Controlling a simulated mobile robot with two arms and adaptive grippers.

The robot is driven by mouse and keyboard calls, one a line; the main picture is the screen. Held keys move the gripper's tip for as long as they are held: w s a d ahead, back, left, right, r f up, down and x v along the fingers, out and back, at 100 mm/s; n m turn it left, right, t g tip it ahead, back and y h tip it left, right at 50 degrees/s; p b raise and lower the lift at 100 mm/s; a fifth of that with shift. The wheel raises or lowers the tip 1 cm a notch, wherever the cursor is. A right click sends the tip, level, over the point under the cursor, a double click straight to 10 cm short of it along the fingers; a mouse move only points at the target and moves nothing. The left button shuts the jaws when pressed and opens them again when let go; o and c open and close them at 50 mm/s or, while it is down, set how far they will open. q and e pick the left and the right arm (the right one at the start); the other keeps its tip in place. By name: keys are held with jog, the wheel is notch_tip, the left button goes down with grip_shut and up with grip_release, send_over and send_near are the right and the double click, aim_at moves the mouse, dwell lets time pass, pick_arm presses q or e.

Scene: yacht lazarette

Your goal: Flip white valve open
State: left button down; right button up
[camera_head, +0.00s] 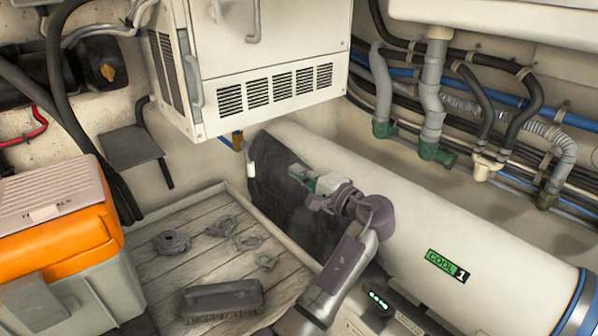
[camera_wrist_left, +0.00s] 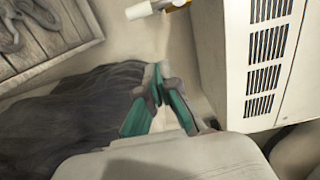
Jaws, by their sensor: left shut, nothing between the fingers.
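The white valve handle (camera_head: 250,169) hangs below the brass fitting (camera_head: 237,142), under the white cabinet and by the far left end of the white cylinder. In the left wrist view the white handle (camera_wrist_left: 140,11) shows at the top edge, partly cut off, next to the brass part (camera_wrist_left: 178,3). My left gripper (camera_head: 298,174) is over the dark cloth on the cylinder, to the right of the handle and apart from it. In the wrist view its teal fingers (camera_wrist_left: 157,75) meet at the tips, shut and empty. My right gripper is out of view.
The vented cabinet (camera_head: 270,90) overhangs the valve closely. The cylinder (camera_head: 400,210) carries a dark cloth (camera_head: 285,195). A wooden tray (camera_head: 165,285) holds a brush (camera_head: 222,299) and metal fittings. An orange toolbox (camera_head: 60,235) stands left. Pipes line the right wall.

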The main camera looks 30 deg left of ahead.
pick_arm(q)
jog(key=s+a+p, duration=0.1)
jog(key=a+p, duration=0.3)
jog(key=a, duration=0.4)
jog(key=shift+a, duration=0.25)
jog(key=shift+s+a, duration=0.1)
jog(key=shift+s, duration=0.05)
